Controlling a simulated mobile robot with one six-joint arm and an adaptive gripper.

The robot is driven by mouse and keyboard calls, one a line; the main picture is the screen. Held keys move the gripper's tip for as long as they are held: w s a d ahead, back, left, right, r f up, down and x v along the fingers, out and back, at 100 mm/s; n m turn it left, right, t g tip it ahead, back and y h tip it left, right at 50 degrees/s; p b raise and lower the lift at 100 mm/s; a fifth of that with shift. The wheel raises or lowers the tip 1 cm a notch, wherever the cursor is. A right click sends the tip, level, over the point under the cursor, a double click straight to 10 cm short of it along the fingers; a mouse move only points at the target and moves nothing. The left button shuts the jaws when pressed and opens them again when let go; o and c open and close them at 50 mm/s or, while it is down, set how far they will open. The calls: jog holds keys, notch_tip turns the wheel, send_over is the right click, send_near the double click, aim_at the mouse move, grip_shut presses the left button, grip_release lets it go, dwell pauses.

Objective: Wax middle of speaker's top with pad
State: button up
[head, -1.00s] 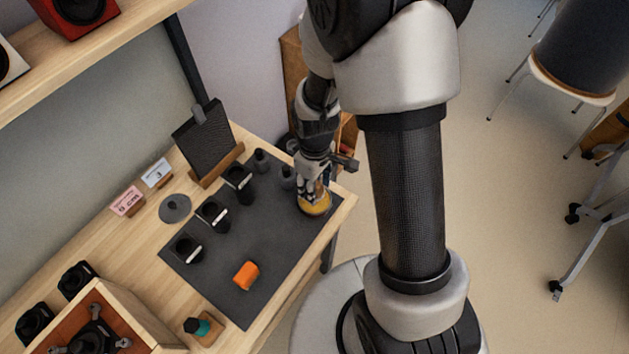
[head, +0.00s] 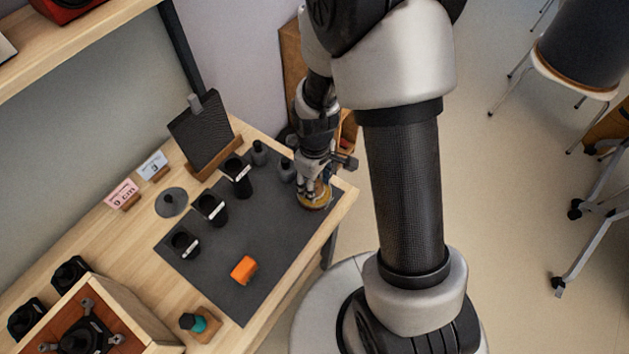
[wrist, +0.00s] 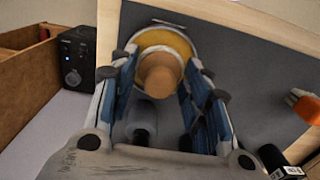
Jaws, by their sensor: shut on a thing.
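A round yellow pad (head: 313,202) with a tan knob stands on the dark mat (head: 262,240) near its right end. In the wrist view the pad's yellow disc (wrist: 168,38) lies beyond the knob (wrist: 160,73). My gripper (head: 317,182) points down over the pad; in the wrist view its fingers (wrist: 160,80) are on both sides of the knob, shut on it.
Several dark cups (head: 211,208) line the mat's back edge. An orange block (head: 244,269) lies on the mat's front half. A tilted dark panel (head: 203,135) stands behind. A teal-topped item (head: 200,323) is near the front edge. The mat's middle is clear.

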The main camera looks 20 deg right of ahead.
jog(key=shift+f+b, duration=0.45)
jog(key=shift+f, duration=0.15)
dwell(1.2)
jog(key=shift+r+p, duration=2.85)
jog(key=shift+r, duration=0.7)
